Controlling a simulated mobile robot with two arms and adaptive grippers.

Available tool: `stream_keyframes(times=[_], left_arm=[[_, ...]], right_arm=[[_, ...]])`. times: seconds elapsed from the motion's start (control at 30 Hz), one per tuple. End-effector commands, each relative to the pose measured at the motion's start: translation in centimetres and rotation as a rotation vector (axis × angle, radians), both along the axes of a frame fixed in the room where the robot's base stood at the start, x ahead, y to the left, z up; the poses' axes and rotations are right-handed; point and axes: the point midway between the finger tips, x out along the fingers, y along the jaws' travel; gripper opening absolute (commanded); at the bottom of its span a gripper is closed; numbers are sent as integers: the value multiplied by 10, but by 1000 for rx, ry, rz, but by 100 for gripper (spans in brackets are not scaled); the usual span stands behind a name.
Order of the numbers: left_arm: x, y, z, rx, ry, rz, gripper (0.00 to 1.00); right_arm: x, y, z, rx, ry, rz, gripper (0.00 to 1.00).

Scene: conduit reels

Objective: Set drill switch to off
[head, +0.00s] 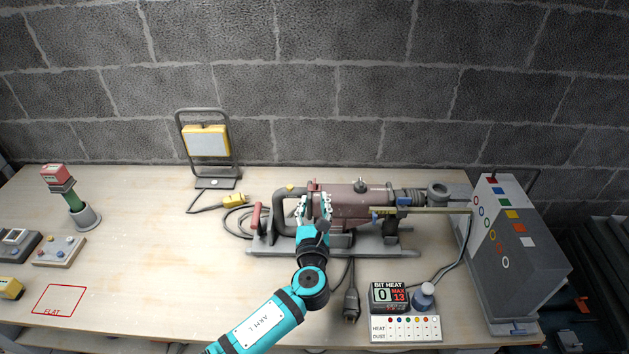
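The drill (352,203) is a dark red and grey machine lying along a grey cradle (270,246) at the middle of the bench, its front end pointing right. Its rear handle loop (281,212) is at the left. My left gripper (315,203) reaches up from below to the rear part of the drill body. Its two fingers stand apart, with part of the drill showing between them. I cannot tell whether they touch it. The drill's switch cannot be made out clearly; the gripper covers part of that area. My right gripper is out of view.
A bit heat display (389,295) reading 0 and a blue-grey bottle (423,296) stand front right. A large grey box (525,255) stands at the right. A work lamp (206,141) stands at the back. A plug (351,304) lies in front. The left middle of the bench is clear.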

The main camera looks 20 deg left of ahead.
Motion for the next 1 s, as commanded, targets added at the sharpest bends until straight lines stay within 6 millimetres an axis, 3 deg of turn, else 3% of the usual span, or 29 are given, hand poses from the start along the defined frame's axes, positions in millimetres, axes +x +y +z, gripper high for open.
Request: stream_keyframes(times=[0.1, 0.3, 0.5, 0.77, 1.0], left_arm=[[26, 7, 2, 1, 0, 1, 31], [57, 16, 1, 0, 0, 2, 31], [70, 20, 0, -2, 1, 1, 31], [72, 21, 0, -3, 1, 0, 31], [72, 21, -1, -3, 1, 0, 3]], right_arm=[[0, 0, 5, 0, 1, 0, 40], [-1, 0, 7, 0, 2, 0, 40], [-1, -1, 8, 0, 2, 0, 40], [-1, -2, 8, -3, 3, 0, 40], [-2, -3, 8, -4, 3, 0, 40]])
